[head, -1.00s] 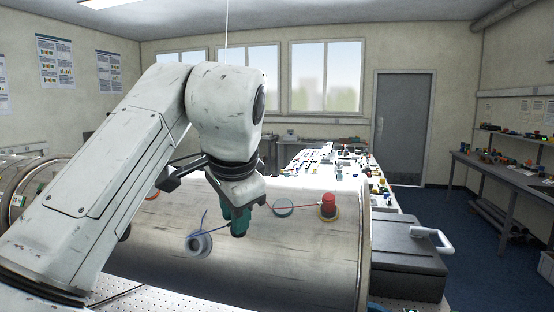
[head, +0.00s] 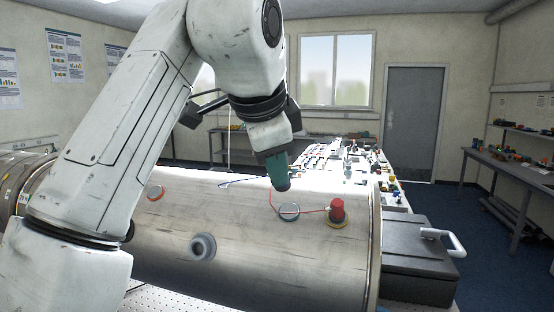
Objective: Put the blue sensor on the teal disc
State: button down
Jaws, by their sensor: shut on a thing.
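My gripper (head: 280,186) has teal-green fingers and is shut, pointing down above the metal pipe. The teal disc (head: 289,212) is a ring-edged pad on the pipe, just below and slightly right of the fingertips. The fingertips look apart from it, but the exact height is hard to tell.
A red sensor (head: 337,209) stands on a yellow disc right of the teal disc. A red lead (head: 312,211) runs across the teal disc and up toward my gripper.

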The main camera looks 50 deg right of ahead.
jog(key=shift+b+x, duration=0.8)
jog(key=shift+x, duration=1.85)
jog(key=shift+p, duration=0.45)
jog(key=shift+x, duration=1.35)
jog(key=shift+s, duration=0.1)
dwell(0.9)
jog(key=c, duration=0.9)
grip_release()
jog(key=shift+a+r, duration=0.1)
jog(key=shift+r, duration=0.05)
jog(key=b+v, duration=0.1)
jog(key=v, duration=0.9)
jog(key=shift+a+r, duration=0.15)
jog(key=shift+r, duration=0.1)
